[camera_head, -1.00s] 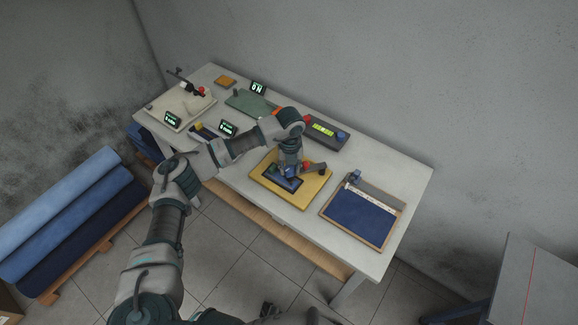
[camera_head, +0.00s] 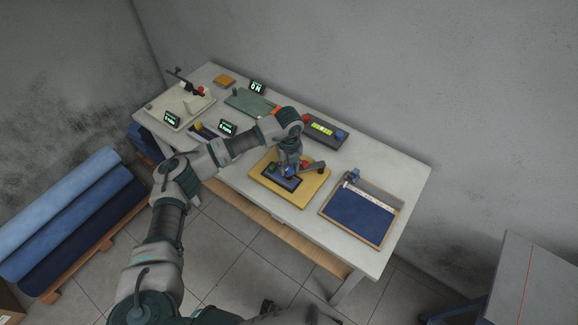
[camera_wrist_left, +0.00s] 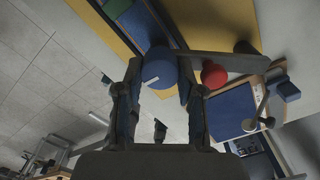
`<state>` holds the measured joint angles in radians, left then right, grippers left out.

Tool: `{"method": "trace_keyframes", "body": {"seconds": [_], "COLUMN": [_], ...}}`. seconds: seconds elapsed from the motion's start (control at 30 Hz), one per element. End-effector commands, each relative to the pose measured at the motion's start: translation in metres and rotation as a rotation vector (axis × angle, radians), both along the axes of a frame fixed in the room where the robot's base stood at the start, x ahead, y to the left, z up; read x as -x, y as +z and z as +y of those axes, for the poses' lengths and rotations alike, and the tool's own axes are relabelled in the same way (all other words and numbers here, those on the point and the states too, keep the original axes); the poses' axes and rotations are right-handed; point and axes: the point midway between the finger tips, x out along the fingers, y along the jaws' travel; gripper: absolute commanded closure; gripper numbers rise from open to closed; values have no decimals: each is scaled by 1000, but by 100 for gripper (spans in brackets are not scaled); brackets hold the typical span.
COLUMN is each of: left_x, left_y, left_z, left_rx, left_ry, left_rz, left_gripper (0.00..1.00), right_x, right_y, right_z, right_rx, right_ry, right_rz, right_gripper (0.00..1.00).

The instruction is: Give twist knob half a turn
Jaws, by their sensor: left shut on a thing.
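The twist knob (camera_wrist_left: 160,70) is a round blue knob with a short white mark, between my left gripper's fingers in the left wrist view. It stands over the yellow board (camera_head: 300,201), by a dark blue panel. My left gripper (camera_wrist_left: 157,92) is shut on the knob, with one finger on each side. In the head view my left gripper (camera_head: 287,169) points down at the board, and its fingers hide most of the knob. My right gripper is not in view.
A red knob (camera_wrist_left: 214,75) is close beside my left fingers, near a grey bar (camera_wrist_left: 225,61). A blue-lined tray (camera_head: 356,217) is to the right on the table. Behind stands a dark box with a lit display (camera_head: 322,129). Bare tabletop lies at the right edge.

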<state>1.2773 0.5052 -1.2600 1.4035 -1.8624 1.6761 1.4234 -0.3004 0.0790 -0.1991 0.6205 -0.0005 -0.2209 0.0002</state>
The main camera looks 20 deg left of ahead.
Motion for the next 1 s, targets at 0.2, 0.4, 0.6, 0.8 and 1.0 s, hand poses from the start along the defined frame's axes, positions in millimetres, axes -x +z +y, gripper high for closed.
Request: {"method": "trace_keyframes", "body": {"seconds": [0.2,0.4,0.6,0.8,1.0], "left_x": [0,0,-1,-2,-2], "left_y": [0,4,35,81,111], "left_z": [0,0,0,0,0], "left_rx": [1,0,1,1,1], "left_ry": [-1,-1,-2,-1,-2], "left_rz": [-1,-1,-4,-4,-2], "left_gripper": [52,52,52,52,52], "right_x": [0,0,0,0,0], "right_y": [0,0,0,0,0], "right_z": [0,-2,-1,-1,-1], "right_rx": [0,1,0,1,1], "right_ry": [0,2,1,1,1], "right_rz": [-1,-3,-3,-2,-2], "right_gripper": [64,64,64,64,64]}}
